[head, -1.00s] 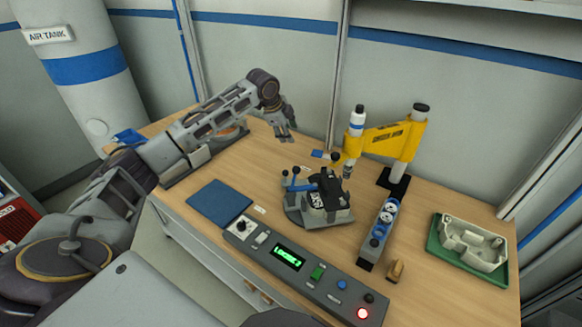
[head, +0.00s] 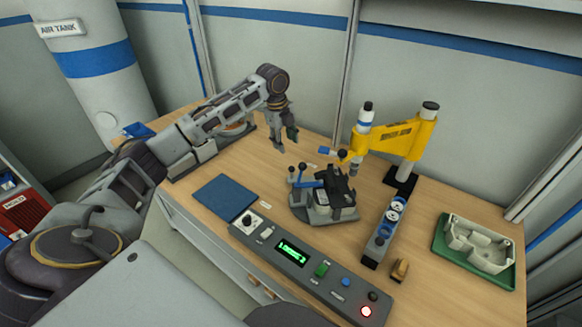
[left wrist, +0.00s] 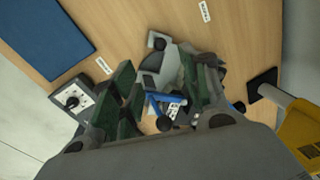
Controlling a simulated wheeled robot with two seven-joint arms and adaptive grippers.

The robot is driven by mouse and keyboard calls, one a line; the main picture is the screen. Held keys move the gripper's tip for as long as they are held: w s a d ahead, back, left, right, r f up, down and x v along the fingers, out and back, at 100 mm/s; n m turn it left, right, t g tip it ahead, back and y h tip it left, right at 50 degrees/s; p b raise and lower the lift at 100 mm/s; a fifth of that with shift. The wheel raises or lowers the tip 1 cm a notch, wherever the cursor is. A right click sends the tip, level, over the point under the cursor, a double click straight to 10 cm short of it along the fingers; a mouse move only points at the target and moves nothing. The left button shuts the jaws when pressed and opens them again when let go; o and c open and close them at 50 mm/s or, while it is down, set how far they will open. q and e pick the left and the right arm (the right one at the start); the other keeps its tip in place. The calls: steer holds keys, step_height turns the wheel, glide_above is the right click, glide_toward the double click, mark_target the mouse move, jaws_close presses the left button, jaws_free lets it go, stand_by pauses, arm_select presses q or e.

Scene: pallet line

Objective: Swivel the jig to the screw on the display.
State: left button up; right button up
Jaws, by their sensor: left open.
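The jig (head: 322,200) stands on the wooden bench, a dark fixture on a round grey base with a blue lever and black ball knobs. It also shows in the left wrist view (left wrist: 168,68), between and partly behind my fingers. My left gripper (head: 285,141) is open and empty, above the bench and behind the jig, apart from it. Its two fingers (left wrist: 165,92) frame the jig in the left wrist view. The display (head: 291,252) on the grey control panel shows green characters, too small to read surely. My right gripper is not in view.
A yellow-armed screwdriver stand (head: 395,138) rises behind the jig on the right. A rack with round blue-and-white items (head: 385,228) and a green tray (head: 438,245) with a pale casting are to the right. A blue mat (head: 224,194) lies left.

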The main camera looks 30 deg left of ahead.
mark_target(291, 167)
arm_select(q)
steer(key=shift+f, duration=0.15)
steer(key=shift+w+d+f+p, duration=0.2)
steer(key=shift+w+f, duration=0.2)
steer(key=shift+f, duration=1.8)
steer(key=shift+w+d+f+p, duration=0.15)
steer(key=shift+w+f, duration=0.3)
steer(key=shift+f, duration=1.8)
steer(key=shift+w+d+f+p, duration=0.15)
steer(key=shift+w+f, duration=0.25)
steer(key=shift+f, duration=1.8)
steer(key=shift+a, duration=0.1)
jaws_close()
